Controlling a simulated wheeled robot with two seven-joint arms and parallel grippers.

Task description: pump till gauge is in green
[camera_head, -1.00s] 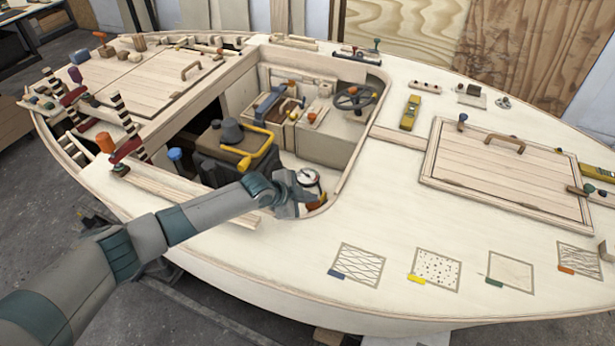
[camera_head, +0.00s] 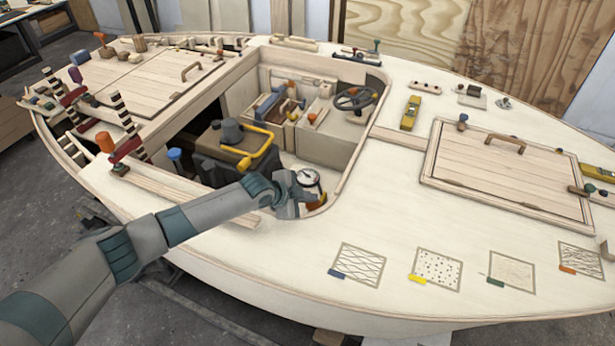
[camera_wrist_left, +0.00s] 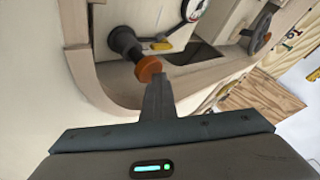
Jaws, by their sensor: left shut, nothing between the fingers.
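The gauge (camera_head: 308,177), with a round white dial, stands at the near right corner of the cockpit opening. It also shows cut off at the top of the left wrist view (camera_wrist_left: 191,8); its needle cannot be read. The pump (camera_wrist_left: 126,43) has a dark body and an orange knob (camera_wrist_left: 148,68). My left gripper (camera_head: 299,206) is shut and empty, at the cockpit's near rim beside the gauge. In the left wrist view its fingertips (camera_wrist_left: 158,80) are at the orange knob, apparently touching it. My right gripper is not visible.
The raised wooden cockpit rim (camera_wrist_left: 88,65) curves close around the pump. A dark engine with a yellow handle (camera_head: 262,150) is left of the gauge. A steering wheel (camera_head: 356,98) is farther back. The near deck (camera_head: 300,270) is mostly clear.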

